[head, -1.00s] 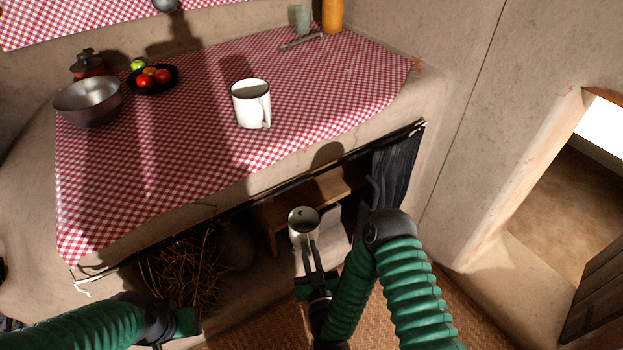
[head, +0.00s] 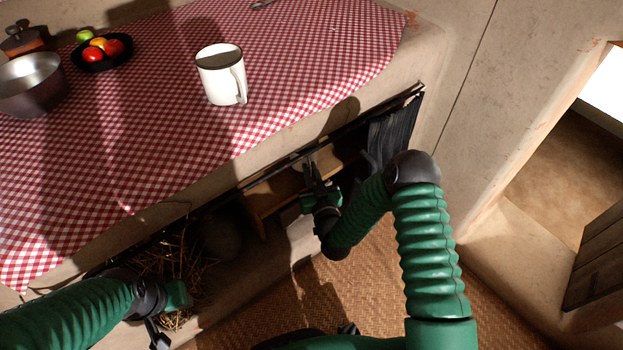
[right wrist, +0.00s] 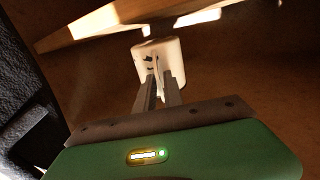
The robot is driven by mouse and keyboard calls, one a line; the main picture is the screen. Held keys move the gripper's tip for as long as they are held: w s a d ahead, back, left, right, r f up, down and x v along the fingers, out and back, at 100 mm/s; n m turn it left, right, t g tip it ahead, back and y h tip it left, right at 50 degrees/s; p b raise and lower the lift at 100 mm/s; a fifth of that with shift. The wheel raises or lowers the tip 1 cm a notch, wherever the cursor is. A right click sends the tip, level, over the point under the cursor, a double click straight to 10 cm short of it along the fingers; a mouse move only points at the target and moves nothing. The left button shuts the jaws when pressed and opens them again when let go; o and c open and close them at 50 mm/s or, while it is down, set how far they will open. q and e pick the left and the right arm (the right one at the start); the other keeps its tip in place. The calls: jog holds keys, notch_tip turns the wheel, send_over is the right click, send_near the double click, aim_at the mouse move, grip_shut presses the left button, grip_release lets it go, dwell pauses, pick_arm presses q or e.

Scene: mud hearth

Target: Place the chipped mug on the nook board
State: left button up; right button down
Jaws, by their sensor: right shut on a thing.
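The chipped mug (right wrist: 153,58), cream-white with dark marks on its side, is in my right gripper (right wrist: 160,88). The nook board (head: 268,198), a wooden plank on a support, shows partly below the counter front. I cannot tell whether the mug touches it. My left gripper (head: 160,335) is low at the left, away from the mug; its jaw opening is unclear.
A white mug with a dark rim (head: 221,78) stands on the checked cloth (head: 160,130) above. A metal bowl (head: 32,90) and a black fruit bowl (head: 80,60) are at the left. A dark curtain (head: 395,130) hangs right of the nook; straw (head: 175,265) lies left.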

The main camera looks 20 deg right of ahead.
jog(key=f+b, duration=0.2)
jog(key=w+f+b, duration=0.1)
jog(key=shift+w+d+f, duration=0.1)
jog(key=shift+d+f, duration=0.25)
jog(key=c, duration=1.5)
grip_release()
jog(key=shift+o, duration=0.2)
